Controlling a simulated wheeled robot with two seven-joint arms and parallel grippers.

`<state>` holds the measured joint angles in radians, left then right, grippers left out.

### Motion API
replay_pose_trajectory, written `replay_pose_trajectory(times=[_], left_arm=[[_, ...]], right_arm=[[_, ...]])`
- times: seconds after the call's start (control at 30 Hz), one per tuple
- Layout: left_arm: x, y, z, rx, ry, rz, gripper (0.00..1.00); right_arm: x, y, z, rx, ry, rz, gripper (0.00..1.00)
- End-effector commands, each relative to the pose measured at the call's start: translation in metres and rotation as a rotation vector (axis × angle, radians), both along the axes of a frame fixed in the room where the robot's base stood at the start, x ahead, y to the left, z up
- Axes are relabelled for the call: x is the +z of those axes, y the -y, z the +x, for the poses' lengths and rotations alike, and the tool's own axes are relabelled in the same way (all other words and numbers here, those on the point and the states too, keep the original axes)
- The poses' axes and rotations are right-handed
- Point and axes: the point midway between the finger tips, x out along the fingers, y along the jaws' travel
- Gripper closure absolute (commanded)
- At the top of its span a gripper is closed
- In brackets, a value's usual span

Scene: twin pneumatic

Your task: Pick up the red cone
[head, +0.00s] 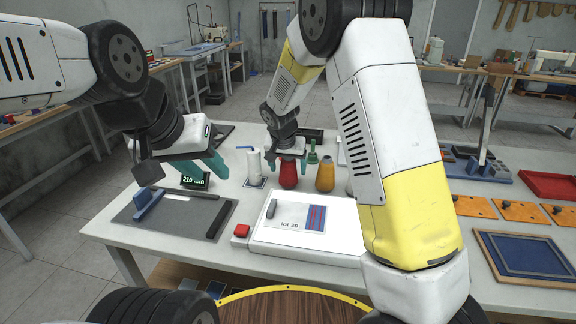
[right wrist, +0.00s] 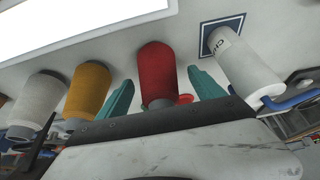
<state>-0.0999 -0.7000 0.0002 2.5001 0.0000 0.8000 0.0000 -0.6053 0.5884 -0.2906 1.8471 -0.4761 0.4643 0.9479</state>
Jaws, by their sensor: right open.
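The red cone (head: 288,174) stands upright on the white table, in the row of thread cones behind the white panel. In the right wrist view the red cone (right wrist: 156,72) lies between the two teal fingers of my right gripper (right wrist: 160,92), with a gap on each side. My right gripper (head: 287,168) is open around the cone, its fingers apart from it.
An orange cone (head: 325,175) stands right of the red one, with a pale cone (right wrist: 38,98) beyond it. A white roll (head: 253,164) stands close on the left. A white panel (head: 300,245) lies in front, and a grey mat (head: 170,238) lies left.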

Motion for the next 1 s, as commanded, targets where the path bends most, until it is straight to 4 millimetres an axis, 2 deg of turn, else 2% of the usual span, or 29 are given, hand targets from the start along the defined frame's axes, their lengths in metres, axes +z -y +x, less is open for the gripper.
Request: replay_pose_trajectory(times=[0.27,0.37,0.6,0.67,0.87,1.0], left_arm=[[0.0,0.0,0.0,0.0,0.0,0.0,0.64],[0.0,0.0,0.0,0.0,0.0,0.0,0.64],[0.0,0.0,0.0,0.0,0.0,0.0,0.64],[0.0,0.0,0.0,0.0,0.0,0.0,0.64],[0.0,0.0,0.0,0.0,0.0,0.0,0.64],[0.0,0.0,0.0,0.0,0.0,0.0,0.64]], right_arm=[[-0.005,0.001,0.002,-0.001,0.0,0.0,0.22],[-0.005,0.001,0.002,-0.001,0.0,0.0,0.38],[-0.005,0.001,0.002,-0.001,0.0,0.0,0.85],[-0.004,0.001,0.002,-0.001,0.001,0.0,0.94],[-0.004,0.001,0.002,-0.001,0.001,0.001,0.94],[0.009,0.001,0.003,-0.001,0.004,0.002,0.94]])
